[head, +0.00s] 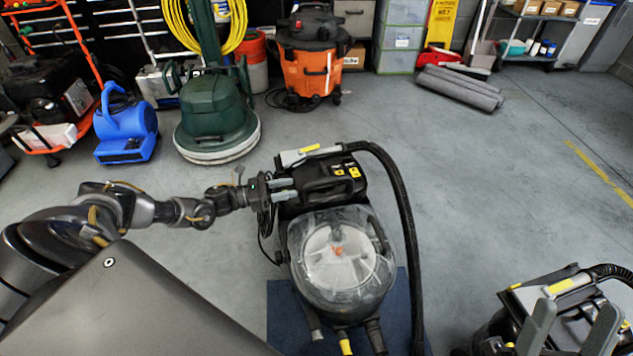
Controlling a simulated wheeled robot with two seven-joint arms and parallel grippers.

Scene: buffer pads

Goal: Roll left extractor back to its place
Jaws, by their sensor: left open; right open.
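The left extractor (340,262), black and grey with a clear round dome, stands in the middle of the head view. Its lower part is over a blue pad (280,318); its upper part, with the yellow-marked control panel and black hose (408,215), extends past the pad's far edge over bare floor. My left gripper (292,189) is open, with its light grey fingers at the left side of the extractor's upper black body. I cannot tell whether they touch it. My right gripper (572,318) is open at the bottom right, in front of a second extractor (515,306).
A green floor machine (215,115), a blue blower (126,130) and an orange vacuum (309,65) stand at the back. Rolled grey mats (460,88) lie at the back right. The concrete floor between the two extractors and to the right is clear.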

